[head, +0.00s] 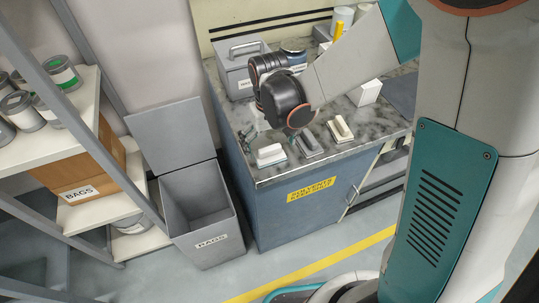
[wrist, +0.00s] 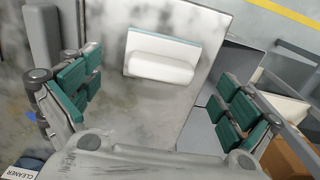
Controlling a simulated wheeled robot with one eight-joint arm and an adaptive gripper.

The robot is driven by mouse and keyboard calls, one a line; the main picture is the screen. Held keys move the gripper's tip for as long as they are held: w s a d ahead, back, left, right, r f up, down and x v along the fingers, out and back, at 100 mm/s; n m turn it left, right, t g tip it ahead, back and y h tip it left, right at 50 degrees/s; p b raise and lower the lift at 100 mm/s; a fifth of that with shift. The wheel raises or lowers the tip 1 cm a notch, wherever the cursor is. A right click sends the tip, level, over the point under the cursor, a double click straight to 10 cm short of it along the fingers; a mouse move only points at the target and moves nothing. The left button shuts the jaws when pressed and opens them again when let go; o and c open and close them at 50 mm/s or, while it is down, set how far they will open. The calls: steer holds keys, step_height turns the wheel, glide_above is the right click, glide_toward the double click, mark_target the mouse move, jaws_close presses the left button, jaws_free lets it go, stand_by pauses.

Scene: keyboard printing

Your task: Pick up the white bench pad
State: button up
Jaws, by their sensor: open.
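The white bench pad (head: 270,155) lies on the marbled bench top near its front left corner. In the wrist view the white pad (wrist: 160,66) shows a raised white grip on a flat base with a teal edge. My gripper (wrist: 158,98) is open and empty, its teal-padded fingers wide apart to either side below the pad in the picture. The pad lies beyond the fingertips, and no contact shows. In the head view the black wrist hides much of the gripper, which is just behind the white pad.
A grey pad (head: 309,144) and a cream pad (head: 340,129) lie to the right of the white one. A grey lidded box (head: 238,75) stands at the back of the bench. An open grey bin (head: 203,238) stands on the floor left of the bench, beside shelves.

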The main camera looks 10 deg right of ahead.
mark_target(269, 146)
step_height(269, 146, down, 3)
steer(key=shift+r+b, duration=0.2)
steer(key=shift+b, duration=0.1)
steer(key=shift+c, duration=0.5)
steer(key=c, duration=1.2)
steer(key=shift+r, duration=0.15)
step_height(269, 146, up, 20)
steer(key=p, duration=1.4)
steer(key=shift+o, duration=1.3)
steer(key=shift+c, duration=0.4)
